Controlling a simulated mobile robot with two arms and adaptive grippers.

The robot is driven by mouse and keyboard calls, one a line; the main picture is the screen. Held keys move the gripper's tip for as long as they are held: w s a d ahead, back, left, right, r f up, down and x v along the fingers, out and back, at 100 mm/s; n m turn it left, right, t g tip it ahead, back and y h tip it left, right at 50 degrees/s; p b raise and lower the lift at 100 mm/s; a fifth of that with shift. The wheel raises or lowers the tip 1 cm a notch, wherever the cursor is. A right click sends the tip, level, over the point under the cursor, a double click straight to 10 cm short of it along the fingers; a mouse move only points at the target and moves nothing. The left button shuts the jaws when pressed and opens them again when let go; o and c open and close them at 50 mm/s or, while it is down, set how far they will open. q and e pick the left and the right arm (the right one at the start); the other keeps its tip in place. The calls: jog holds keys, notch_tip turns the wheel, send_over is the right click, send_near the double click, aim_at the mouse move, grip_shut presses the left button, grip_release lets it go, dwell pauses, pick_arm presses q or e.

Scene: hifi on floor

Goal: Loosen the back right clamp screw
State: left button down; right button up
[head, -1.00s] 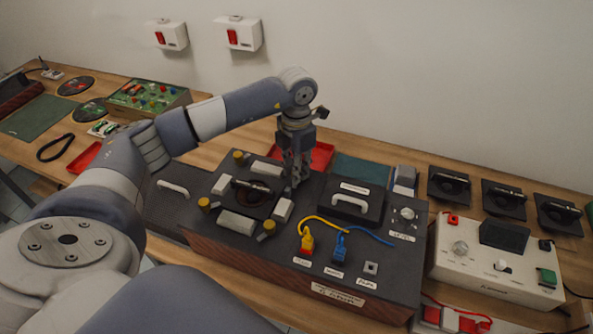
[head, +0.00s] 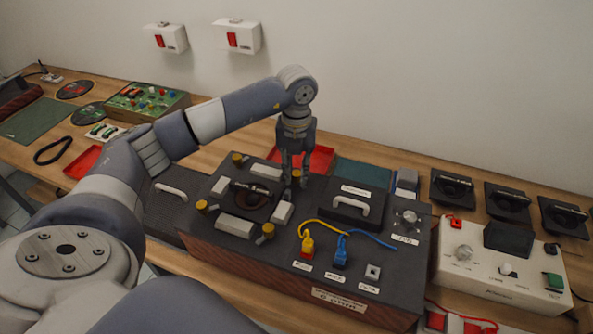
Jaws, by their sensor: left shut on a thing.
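The hi-fi unit (head: 300,270) is a dark box with a wooden front on the bench. Its left part carries a round dark driver (head: 250,200) with pale clamp blocks around it. Brass-coloured clamp screws stand at its corners: back left (head: 237,158), front left (head: 201,206) and front right (head: 268,231). The back right clamp screw (head: 296,174) shows partly between the fingers of my left gripper (head: 294,182). That gripper points straight down and is shut on the screw, whose lower part is mostly hidden. My right gripper is out of view.
A black lid with a pale handle (head: 351,206) lies right of the gripper. Yellow (head: 307,245) and blue (head: 341,255) plugs with cables stand in front. A red tray (head: 318,160) lies behind. A white device (head: 495,265) stands at right.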

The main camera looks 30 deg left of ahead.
aim_at(296, 172)
pick_arm(q)
jog(key=shift+w+r+n, duration=0.1)
jog(key=shift+r+n, duration=0.05)
jog(key=shift+n, duration=0.45)
jog(key=c, duration=1.4)
grip_release()
notch_tip(296, 172, up, 12)
jog(key=shift+f, duration=0.1)
